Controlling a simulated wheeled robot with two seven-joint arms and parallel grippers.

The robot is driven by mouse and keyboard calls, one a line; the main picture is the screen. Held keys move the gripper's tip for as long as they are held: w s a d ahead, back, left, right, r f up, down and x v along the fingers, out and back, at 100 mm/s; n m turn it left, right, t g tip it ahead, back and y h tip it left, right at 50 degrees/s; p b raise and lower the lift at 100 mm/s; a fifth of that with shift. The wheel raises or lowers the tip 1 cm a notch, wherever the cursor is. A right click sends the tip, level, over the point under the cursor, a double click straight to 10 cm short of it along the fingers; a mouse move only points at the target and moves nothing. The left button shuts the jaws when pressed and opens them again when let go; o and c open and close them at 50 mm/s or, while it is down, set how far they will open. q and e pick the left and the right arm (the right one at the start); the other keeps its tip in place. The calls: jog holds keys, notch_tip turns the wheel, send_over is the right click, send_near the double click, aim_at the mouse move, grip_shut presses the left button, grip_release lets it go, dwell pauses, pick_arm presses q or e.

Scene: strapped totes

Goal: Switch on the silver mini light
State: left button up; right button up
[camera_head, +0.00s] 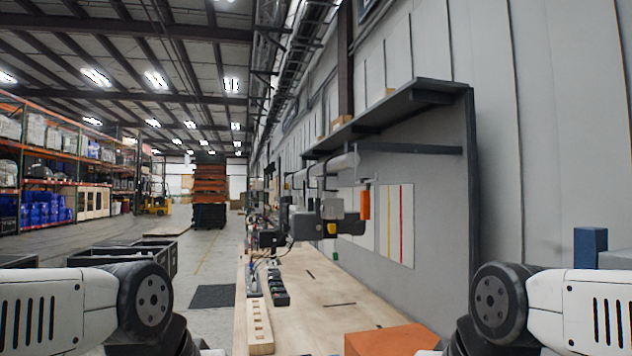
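I cannot pick out a silver mini light in this view; several small items on the bench are too small or too far to tell. The wooden workbench (330,292) runs away from me along the wall at centre right. My white and black arm links show at the lower left and lower right edges. Neither gripper is in the picture, so what they hold or touch is hidden.
A wooden block with holes (260,328) and a dark strip of sockets (278,286) lie on the bench's left side. An orange box (390,340) is at its near end. A dark shelf (400,105) overhangs it. Black crates (122,262) stand left; the floor beyond looks open.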

jog(key=shift+c, duration=0.5)
grip_shut()
dwell(1.3)
